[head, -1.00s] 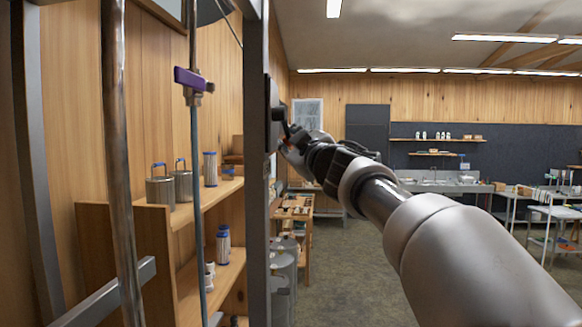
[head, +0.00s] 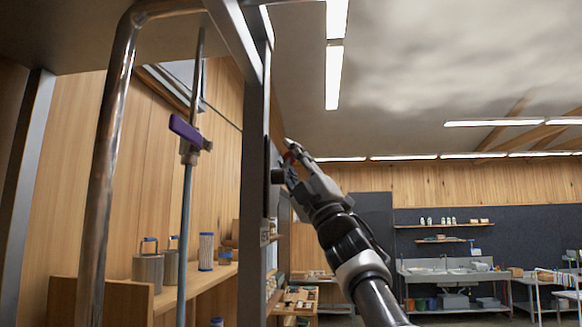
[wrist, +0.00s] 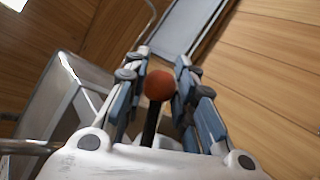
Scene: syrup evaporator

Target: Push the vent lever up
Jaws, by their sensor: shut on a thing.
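The vent lever (wrist: 151,125) is a black rod with an orange-red knob in the wrist view. Its knob (wrist: 160,85) sits between the blue-grey fingers of my gripper (wrist: 161,88), which are shut on it. In the head view my gripper (head: 291,155) is beside the grey upright post, just above the dark round pivot (head: 277,176) on that post. The lever rod is mostly hidden there by the fingers and wrist, but it appears to point upward from the pivot.
A grey metal post (head: 254,150) stands close left of my gripper. A pipe with a purple-handled valve (head: 187,131) is farther left. Metal canisters (head: 148,270) stand on a wooden shelf.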

